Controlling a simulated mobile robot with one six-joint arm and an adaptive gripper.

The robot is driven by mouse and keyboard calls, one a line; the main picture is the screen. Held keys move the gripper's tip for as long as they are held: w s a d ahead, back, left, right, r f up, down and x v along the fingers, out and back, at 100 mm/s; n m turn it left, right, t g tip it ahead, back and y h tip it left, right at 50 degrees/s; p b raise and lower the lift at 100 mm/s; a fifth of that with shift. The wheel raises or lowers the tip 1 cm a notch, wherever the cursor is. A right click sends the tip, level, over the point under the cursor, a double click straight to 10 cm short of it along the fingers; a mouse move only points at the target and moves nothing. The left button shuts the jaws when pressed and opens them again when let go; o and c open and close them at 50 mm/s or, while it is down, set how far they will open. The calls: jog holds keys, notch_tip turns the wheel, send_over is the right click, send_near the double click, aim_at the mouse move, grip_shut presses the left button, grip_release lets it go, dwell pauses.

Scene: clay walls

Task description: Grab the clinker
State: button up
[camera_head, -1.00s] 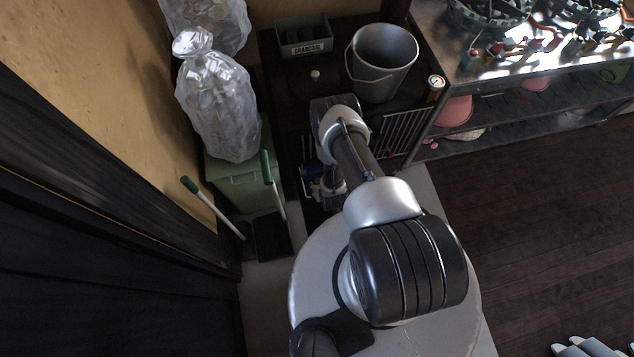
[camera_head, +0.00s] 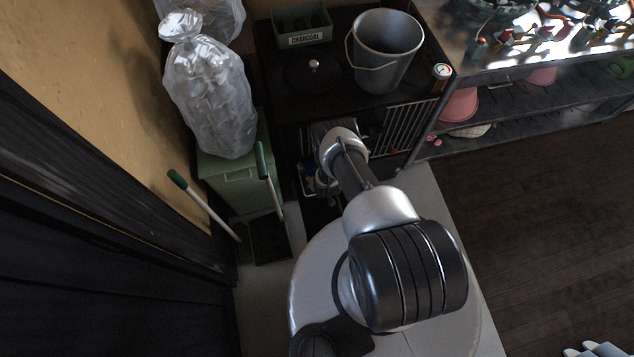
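I cannot make out a clinker for certain in this view. A black stove-like unit (camera_head: 335,85) stands at the top middle, with a barred grate (camera_head: 405,128) low on its front. My arm reaches down in front of it, to the left of the grate. The end of my arm (camera_head: 318,182) shows only as small dark, silver and blue parts, low in front of the unit. My own links and the shadow hide the fingertips, so their opening and anything between them cannot be seen.
A green bin (camera_head: 235,178) bearing a clear bag (camera_head: 210,105) and long-handled tools (camera_head: 203,205) stand left. A metal workbench (camera_head: 510,65) stands right; the wooden floor is open below it.

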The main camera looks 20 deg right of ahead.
jog(key=shift+c, duration=0.4)
jog(key=c, duration=1.1)
